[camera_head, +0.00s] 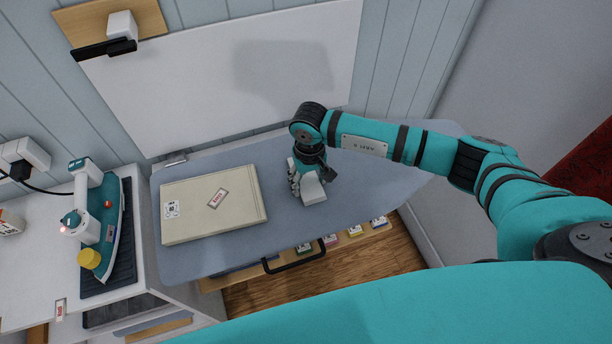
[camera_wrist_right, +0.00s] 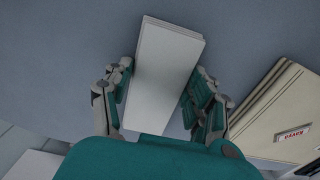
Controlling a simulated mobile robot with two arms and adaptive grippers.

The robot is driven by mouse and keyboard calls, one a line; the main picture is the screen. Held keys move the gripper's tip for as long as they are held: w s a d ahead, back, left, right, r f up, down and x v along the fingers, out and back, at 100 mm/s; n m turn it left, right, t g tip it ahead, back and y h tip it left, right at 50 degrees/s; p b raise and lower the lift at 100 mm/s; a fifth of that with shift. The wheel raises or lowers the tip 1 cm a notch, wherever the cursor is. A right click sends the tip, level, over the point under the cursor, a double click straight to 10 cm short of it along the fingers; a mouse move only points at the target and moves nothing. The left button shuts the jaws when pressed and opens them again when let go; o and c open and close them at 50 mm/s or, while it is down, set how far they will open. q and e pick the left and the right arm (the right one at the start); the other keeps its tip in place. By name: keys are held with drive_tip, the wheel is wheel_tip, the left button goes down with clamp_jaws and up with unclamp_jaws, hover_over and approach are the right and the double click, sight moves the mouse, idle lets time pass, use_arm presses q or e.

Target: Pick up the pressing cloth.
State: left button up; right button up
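A pale white folded block, which looks like the pressing cloth (camera_head: 313,191), is at my right gripper above the grey-blue ironing surface (camera_head: 370,185). In the right wrist view the white cloth (camera_wrist_right: 163,65) lies lengthwise between the two fingers. My right gripper (camera_head: 309,177) points down at it. The fingers of the right gripper (camera_wrist_right: 163,80) are along both long sides, very close to its edges. I cannot tell whether they press on it or whether it is clear of the surface. My left gripper is not in view.
A beige flat labelled slab (camera_head: 214,205) lies left of the cloth; it shows in the right wrist view (camera_wrist_right: 285,110). An iron (camera_head: 88,205) stands on a dark mat at far left, beside a yellow-capped item (camera_head: 89,259). A white panel (camera_head: 230,75) rises behind. Bare surface lies right of the gripper.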

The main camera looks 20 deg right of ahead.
sight(309, 182)
drive_tip(key=c, duration=0.6)
drive_tip(key=shift+r+b, duration=0.5)
wheel_tip(309, 182, up, 2)
drive_tip(key=shift+w+r+b, duration=0.1)
drive_tip(key=shift+r+b, duration=0.05)
drive_tip(key=shift+b, duration=0.75)
drive_tip(key=s+b, duration=0.1)
drive_tip(key=s, duration=0.4)
drive_tip(key=s+a+r+b, duration=0.1)
drive_tip(key=s+b, duration=0.1)
drive_tip(key=s, duration=0.2)
drive_tip(key=s+a+b, duration=0.1)
drive_tip(key=s+b, duration=0.1)
drive_tip(key=s, duration=0.3)
drive_tip(key=shift+s+a+r, duration=0.1)
drive_tip(key=shift+s+r, duration=0.05)
drive_tip(key=shift+s, duration=0.2)
drive_tip(key=shift+s+a+r, duration=0.1)
drive_tip(key=shift+s+r, duration=0.1)
drive_tip(key=shift+s, duration=0.5)
